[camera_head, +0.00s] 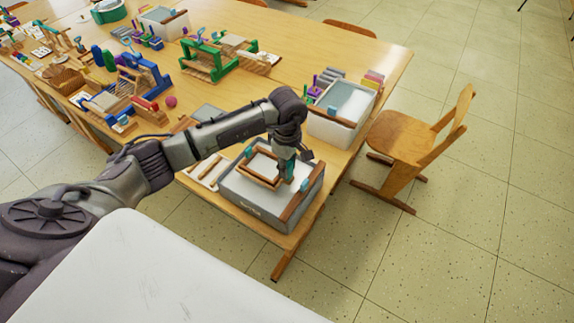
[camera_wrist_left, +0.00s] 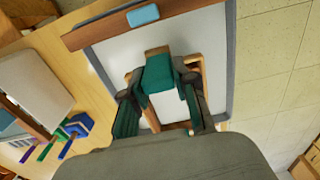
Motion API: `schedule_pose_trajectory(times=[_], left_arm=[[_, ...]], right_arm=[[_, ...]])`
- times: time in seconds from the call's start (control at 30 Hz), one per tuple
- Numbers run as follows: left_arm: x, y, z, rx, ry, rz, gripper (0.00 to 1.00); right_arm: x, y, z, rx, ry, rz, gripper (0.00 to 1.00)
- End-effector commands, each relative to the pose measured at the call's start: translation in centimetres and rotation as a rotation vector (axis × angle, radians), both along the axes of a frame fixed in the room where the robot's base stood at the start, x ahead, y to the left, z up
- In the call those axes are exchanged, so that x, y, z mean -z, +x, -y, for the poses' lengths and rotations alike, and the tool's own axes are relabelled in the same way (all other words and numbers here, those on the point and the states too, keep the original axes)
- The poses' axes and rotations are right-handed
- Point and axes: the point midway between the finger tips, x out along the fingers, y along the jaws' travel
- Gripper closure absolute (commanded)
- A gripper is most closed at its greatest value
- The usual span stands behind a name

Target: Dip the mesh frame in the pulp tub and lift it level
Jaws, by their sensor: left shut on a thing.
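The grey pulp tub (camera_head: 243,204) stands at the near corner of the table, with white pulp inside. A wooden bar (camera_head: 303,198) lies along its right rim. The wooden mesh frame (camera_head: 256,179) is within the tub's outline, smaller than the opening. My left gripper (camera_head: 287,170) reaches down from above and is shut on the frame's right side. The wrist view shows its green fingers (camera_wrist_left: 160,88) at the frame (camera_wrist_left: 197,70), over the white pulp (camera_wrist_left: 207,32). The fingers hide part of the frame. Its exact height against the pulp is unclear. My right gripper is out of view.
A second tub with grey contents (camera_head: 344,104) stands behind, near the right table edge. A wooden chair (camera_head: 401,137) stands to the right. A wooden rack (camera_head: 208,170) lies left of the pulp tub. Looms and tools crowd the table's far left.

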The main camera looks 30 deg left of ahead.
Motion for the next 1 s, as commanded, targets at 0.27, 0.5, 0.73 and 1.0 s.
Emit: schedule_pose_trajectory(times=[0.27,0.5,0.73,1.0], left_arm=[[-1.6,0.1,0.0,0.001,0.001,0.002,1.00],[-3.6,0.1,0.0,0.000,0.001,0.002,1.00],[-5.1,0.0,0.0,0.000,0.000,0.000,1.00],[-5.0,0.0,0.0,0.000,0.000,0.000,1.00]], right_arm=[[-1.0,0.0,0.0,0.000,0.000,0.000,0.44],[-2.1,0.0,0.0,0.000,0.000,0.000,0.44],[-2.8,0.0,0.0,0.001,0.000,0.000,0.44],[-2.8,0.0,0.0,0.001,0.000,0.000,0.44]])
